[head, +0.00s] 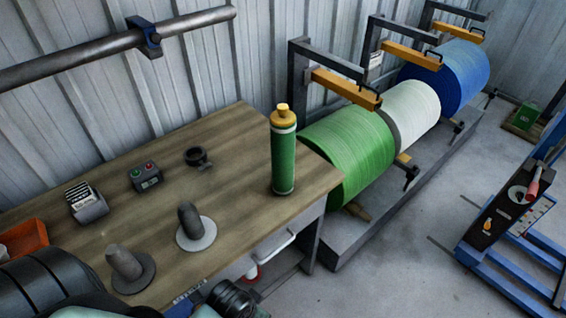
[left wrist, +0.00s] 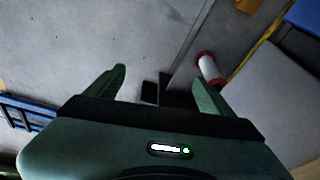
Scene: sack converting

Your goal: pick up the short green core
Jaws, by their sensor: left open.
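A green cylinder (head: 283,160) with a yellow knobbed top stands upright near the right end of the wooden table; it is the only loose green cylinder on the table, but I cannot tell if it is the short core. My left gripper (left wrist: 160,88) is open in the left wrist view, with nothing between its fingers and grey floor beyond. Its fingers cannot be made out in the head view, where only dark and green parts of mine show at the bottom left. My right gripper is not in view.
Two grey pegs on round bases (head: 190,225) (head: 125,265), a button box (head: 145,176) and a label holder (head: 87,203) occupy the wooden table (head: 235,130). A red-ended white spool (left wrist: 207,68) lies beyond my left gripper.

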